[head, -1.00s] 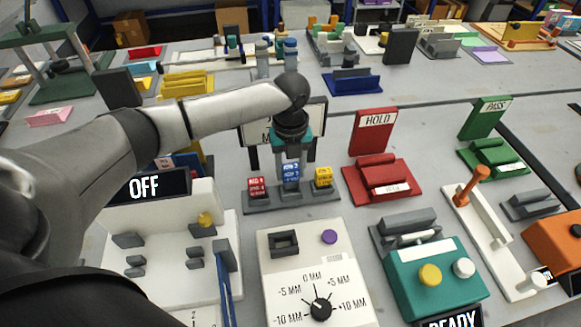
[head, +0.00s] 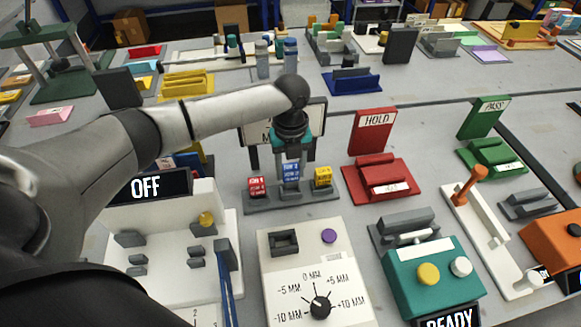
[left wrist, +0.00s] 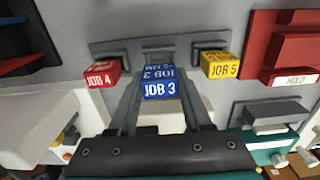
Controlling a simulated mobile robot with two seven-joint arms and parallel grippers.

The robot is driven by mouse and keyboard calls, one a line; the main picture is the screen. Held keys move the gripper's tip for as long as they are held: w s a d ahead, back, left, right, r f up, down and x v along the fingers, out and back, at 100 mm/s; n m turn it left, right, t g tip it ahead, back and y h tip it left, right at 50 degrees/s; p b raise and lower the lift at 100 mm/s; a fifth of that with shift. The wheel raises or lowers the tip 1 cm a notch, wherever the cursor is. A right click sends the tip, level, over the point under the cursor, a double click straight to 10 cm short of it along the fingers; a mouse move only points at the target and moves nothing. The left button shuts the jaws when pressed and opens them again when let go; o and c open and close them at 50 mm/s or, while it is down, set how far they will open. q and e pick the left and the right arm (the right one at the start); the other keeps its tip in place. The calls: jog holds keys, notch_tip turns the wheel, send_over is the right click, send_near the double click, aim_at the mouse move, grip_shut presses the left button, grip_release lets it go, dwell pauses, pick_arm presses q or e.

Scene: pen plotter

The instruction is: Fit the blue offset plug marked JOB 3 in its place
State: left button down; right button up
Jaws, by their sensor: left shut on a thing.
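The blue plug marked JOB 3 (head: 290,173) is between the fingers of my left gripper (head: 293,166), at the middle of the grey rack (head: 255,206). It also shows in the left wrist view (left wrist: 158,86), with the fingers on either side. My left gripper is shut on it. I cannot tell whether its lower end is clear of the rack. A red JOB 4 plug (left wrist: 102,74) and a yellow JOB 5 plug (left wrist: 216,65) stand on either side. A white panel with a millimetre dial (head: 320,307) has a dark square socket (head: 284,243). My right gripper is out of view.
A white unit with an OFF sign (head: 147,187) stands left of the panel. A red HOLD stand (head: 373,132) is right of the rack, and a teal READY box (head: 436,283) is at front right. Bare grey table shows between the rack and the panel.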

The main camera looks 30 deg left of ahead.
aim_at(290, 178)
pick_arm(q)
jog(key=shift+f+b, duration=0.65)
jog(key=shift+f, duration=1.1)
jog(key=shift+c, duration=1.3)
grip_release()
jog(key=shift+r, duration=0.1)
notch_tip(290, 178, up, 15)
jog(key=p, duration=0.3)
jog(key=shift+r, duration=0.15)
